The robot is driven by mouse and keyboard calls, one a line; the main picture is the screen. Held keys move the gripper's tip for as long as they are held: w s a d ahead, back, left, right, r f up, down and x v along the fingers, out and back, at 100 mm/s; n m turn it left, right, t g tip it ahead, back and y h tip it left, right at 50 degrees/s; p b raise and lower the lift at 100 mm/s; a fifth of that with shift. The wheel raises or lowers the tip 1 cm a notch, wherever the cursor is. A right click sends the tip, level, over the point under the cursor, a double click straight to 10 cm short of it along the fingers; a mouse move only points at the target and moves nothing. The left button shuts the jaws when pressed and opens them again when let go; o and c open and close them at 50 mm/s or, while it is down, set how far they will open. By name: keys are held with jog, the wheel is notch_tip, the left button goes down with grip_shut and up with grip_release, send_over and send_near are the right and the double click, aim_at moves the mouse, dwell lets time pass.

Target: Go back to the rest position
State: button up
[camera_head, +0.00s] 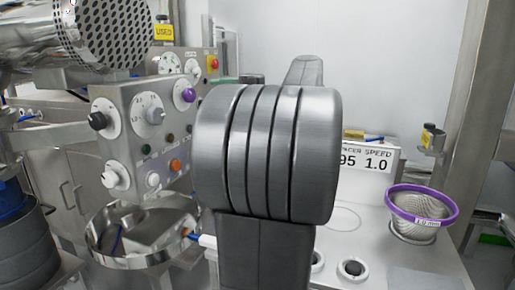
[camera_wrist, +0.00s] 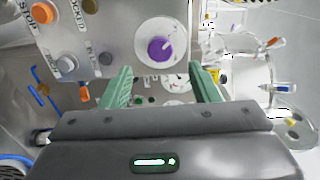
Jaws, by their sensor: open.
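My gripper (camera_wrist: 160,88) shows in the wrist view with its two green fingers spread apart and nothing between them. The fingers point toward a grey control panel with a purple knob (camera_wrist: 160,48) on a white dial, seen beyond the fingertips. In the head view my arm fills the middle and hides the gripper. The same control panel (camera_head: 128,123) stands left of my arm there, with its purple knob (camera_head: 188,95), black and grey knobs, and an orange button (camera_head: 175,165). I cannot tell the exact gap between fingers and panel.
A perforated metal drum (camera_head: 105,35) hangs at upper left. A round steel bowl (camera_head: 145,235) sits below the panel.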

aim_at(192, 95)
jog(key=x, duration=0.7)
jog(key=shift+w+a, duration=0.1)
jog(key=shift+a, duration=0.3)
jog(key=shift+w+a+r+m+p, duration=0.1)
jog(key=shift+a+r+m+p, duration=0.1)
jog(key=shift+m+p, duration=0.35)
jog(key=shift+d+m+p, duration=0.2)
jog(key=shift+m+p, duration=0.45)
jog(key=shift+p, duration=0.35)
jog(key=m+p, duration=0.2)
jog(key=shift+m+p, duration=0.3)
jog(key=shift+m, duration=0.1)
jog(key=m+p, duration=0.4)
jog(key=shift+r+m, duration=0.1)
jog(key=shift+m, duration=0.3)
jog(key=m+p, duration=0.3)
jog(key=m, duration=0.1)
jog(key=m+p, duration=0.2)
jog(key=m, duration=0.1)
jog(key=shift+m+p, duration=0.3)
jog(key=shift+m, duration=0.1)
jog(key=shift+f, duration=0.35)
